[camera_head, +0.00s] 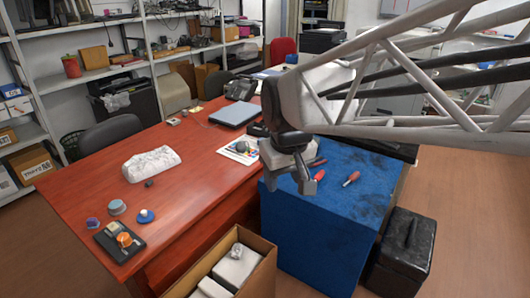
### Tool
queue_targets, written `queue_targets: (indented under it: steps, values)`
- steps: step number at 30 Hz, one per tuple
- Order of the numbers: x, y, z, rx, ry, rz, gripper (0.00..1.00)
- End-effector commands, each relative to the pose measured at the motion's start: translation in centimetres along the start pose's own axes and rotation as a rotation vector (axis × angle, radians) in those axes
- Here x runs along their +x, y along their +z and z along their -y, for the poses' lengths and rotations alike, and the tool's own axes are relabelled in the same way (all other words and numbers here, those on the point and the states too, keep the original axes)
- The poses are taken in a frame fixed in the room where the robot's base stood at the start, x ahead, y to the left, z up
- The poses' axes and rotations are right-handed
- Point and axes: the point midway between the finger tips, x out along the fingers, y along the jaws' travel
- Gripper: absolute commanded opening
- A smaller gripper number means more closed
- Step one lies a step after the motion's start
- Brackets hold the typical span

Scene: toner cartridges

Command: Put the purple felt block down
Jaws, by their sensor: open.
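A small purple block (92,222), probably the felt block, rests at the near left of the red-brown table (190,207). It is too small to make out its felt surface. My gripper (290,180) is far to its right, over the blue-covered stand (318,233). It is open, and I see nothing held in it. The arm comes in from the upper right, and my gripper hides part of the stand's top.
Near the block are a grey-blue round piece (117,207), a blue knob-like piece (146,216) and a dark tray (120,241) with an orange piece. A white lumpy bundle (151,164) lies behind. Red-handled tools (350,179) lie on the stand. An open carton (227,265) stands in front.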

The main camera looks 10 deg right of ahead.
Motion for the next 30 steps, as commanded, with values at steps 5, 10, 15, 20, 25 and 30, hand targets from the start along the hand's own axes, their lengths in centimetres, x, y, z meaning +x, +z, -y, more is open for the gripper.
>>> queue_targets:
  steps: [5,10,15,20,25,30]
  values:
    - [0.2,4.9,-1.0,0.088,0.01,-0.013,0.53]
    - [0.7,9.2,-1.5,0.167,0.02,-0.024,0.53]
    - [1.3,12.3,-1.7,0.227,0.026,-0.032,0.53]
    - [1.7,13.7,-1.8,0.256,0.029,-0.035,0.53]
    - [1.8,14.1,-1.8,0.262,0.03,-0.036,0.53]
    - [1.8,14.0,-1.8,0.262,0.03,-0.036,0.53]
